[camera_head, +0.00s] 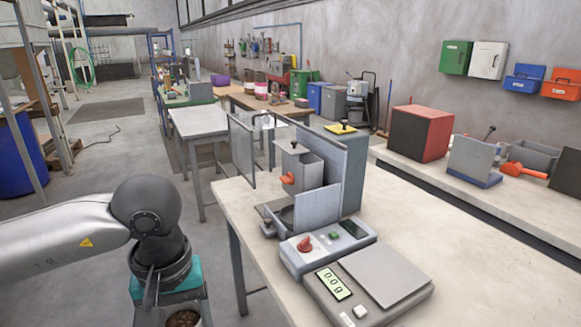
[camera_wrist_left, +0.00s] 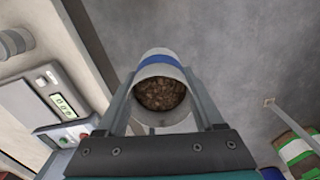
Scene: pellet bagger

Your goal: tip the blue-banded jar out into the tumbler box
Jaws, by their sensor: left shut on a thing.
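My left gripper (camera_wrist_left: 163,100) is shut on the blue-banded jar (camera_wrist_left: 157,58), one finger on each side. The jar is pale with a blue band, and its open mouth faces the wrist camera, showing brown pellets inside. In the head view the left gripper (camera_head: 172,292) is at the bottom edge, left of the bench, with the jar's rim and pellets (camera_head: 183,319) partly cut off. A grey box with an orange knob (camera_head: 300,172) stands on the bagger on the bench; I cannot tell whether it is the tumbler box. My right gripper is not in view.
The pale bench (camera_head: 470,275) carries a control panel (camera_head: 325,243) and a scale (camera_head: 385,275) reading 0.0. A red-and-black box (camera_head: 420,133) sits on the wall bench. Floor left of the bench is open.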

